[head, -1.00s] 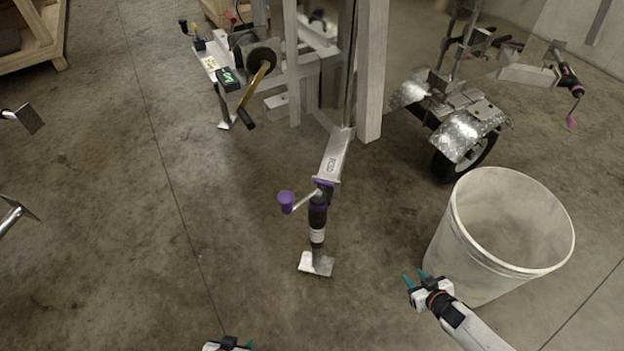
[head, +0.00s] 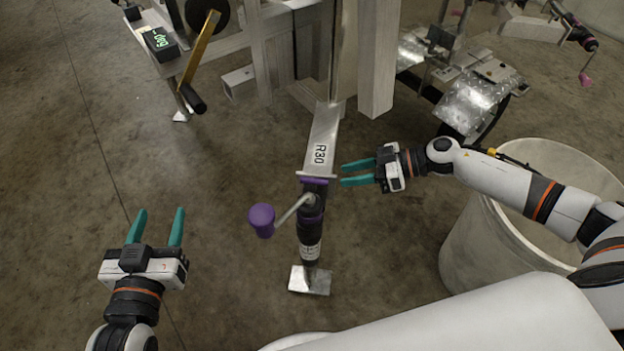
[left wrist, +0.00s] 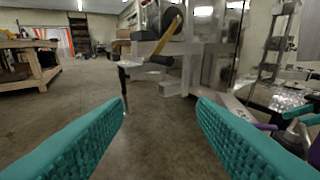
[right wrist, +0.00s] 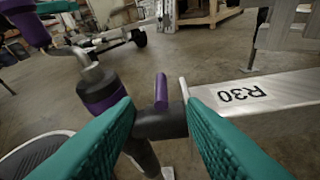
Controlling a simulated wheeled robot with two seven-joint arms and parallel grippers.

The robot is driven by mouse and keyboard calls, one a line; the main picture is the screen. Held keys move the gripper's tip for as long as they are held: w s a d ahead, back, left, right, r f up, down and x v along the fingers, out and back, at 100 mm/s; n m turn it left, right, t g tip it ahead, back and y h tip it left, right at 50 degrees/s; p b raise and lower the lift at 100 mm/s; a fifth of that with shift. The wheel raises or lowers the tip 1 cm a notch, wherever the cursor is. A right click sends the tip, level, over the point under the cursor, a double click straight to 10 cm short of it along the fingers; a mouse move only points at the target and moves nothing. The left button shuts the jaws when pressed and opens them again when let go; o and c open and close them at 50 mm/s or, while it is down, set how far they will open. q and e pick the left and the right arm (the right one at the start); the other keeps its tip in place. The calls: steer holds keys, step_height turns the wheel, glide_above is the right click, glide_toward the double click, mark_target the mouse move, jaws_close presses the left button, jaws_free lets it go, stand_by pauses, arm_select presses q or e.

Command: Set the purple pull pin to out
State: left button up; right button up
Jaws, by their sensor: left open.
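The trailer jack (head: 311,225) stands upright at the end of the beam marked R30 (head: 322,140). Its crank ends in a purple knob (head: 262,220). A short purple bar, apparently the pull pin (head: 313,180), lies beside the beam's end plate. In the right wrist view the purple pin (right wrist: 161,92) shows between my fingertips, beyond them, beside a pale plate edge. My right gripper (head: 342,174) is open and empty, its fingertips just right of the pin and jack top. My left gripper (head: 158,212) is open and empty over bare floor, left of the jack.
A large pale bin (head: 475,230) stands right of the jack, under my right arm. A trailer wheel with a shiny fender (head: 468,100) is at the back right. A winch with a gold crank arm (head: 200,50) is at upper left. The floor at left is clear.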

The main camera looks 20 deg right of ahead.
mark_target(315, 179)
steer(key=b+x, duration=0.2)
steer(key=x, duration=0.6)
steer(key=shift+w+a+f, duration=0.2)
steer(key=shift+a, duration=0.05)
steer(key=shift+w+a+f, duration=0.15)
steer(key=shift+a, duration=0.2)
arm_select(q)
step_height(315, 179, up, 8)
steer(key=d+t+h, duration=0.1)
steer(key=t+h, duration=0.1)
steer(key=t, duration=0.4)
steer(key=shift+s, duration=0.3)
steer(key=shift+d, duration=0.1)
arm_select(e)
jaws_close()
